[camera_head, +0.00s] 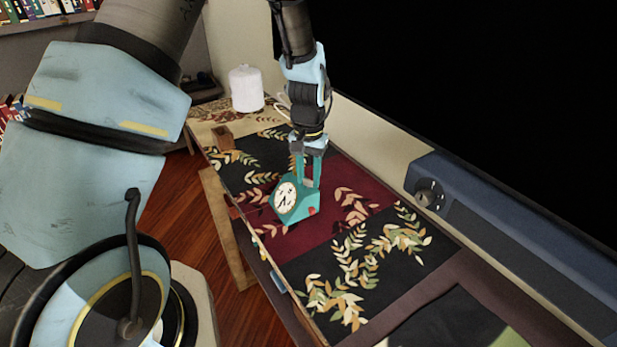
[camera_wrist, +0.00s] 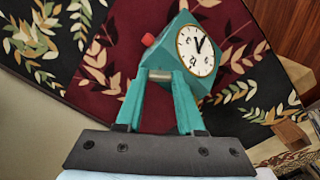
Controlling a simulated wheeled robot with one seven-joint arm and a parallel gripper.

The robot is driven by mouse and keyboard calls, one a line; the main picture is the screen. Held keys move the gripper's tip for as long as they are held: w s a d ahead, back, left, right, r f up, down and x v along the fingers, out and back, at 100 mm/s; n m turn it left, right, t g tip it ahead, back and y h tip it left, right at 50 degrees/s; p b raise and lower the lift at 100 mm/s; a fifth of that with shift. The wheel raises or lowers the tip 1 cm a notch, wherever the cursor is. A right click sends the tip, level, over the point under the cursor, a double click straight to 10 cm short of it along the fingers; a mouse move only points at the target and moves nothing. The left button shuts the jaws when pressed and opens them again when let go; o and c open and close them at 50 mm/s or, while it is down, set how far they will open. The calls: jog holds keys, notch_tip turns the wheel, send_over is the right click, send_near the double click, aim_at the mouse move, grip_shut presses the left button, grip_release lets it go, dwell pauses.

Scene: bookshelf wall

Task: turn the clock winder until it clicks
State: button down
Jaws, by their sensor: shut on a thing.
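A teal clock (camera_head: 298,203) with a white round face and black hands stands tilted on the patterned cloth in the head view. In the wrist view the clock (camera_wrist: 219,32) has its face to the right and a red knob (camera_wrist: 148,39) at its left side. My gripper (camera_head: 308,181) comes down from above onto the clock. In the wrist view the teal fingers of my gripper (camera_wrist: 159,78) close around a short grey piece (camera_wrist: 158,74) at the clock's near side, which looks like the winder. The fingers hide part of it.
The clock stands on a long table with a dark red and black leaf-patterned cloth (camera_head: 355,262). A white canister (camera_head: 246,88) and a small brown box (camera_head: 223,136) stand farther back. A blue-grey device with a knob (camera_head: 428,193) is at the right. The cloth nearer me is clear.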

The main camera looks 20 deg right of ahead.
aim_at(308, 180)
jog(key=m, duration=0.5)
jog(key=shift+m, duration=0.3)
jog(key=shift+m+p, duration=0.5)
jog(key=shift+m, duration=1.8)
jog(key=c, duration=0.5)
grip_release()
notch_tip(308, 180, up, 11)
jog(key=shift+f+b, duration=0.1)
jog(key=shift+b, duration=0.65)
jog(key=shift+c, duration=0.2)
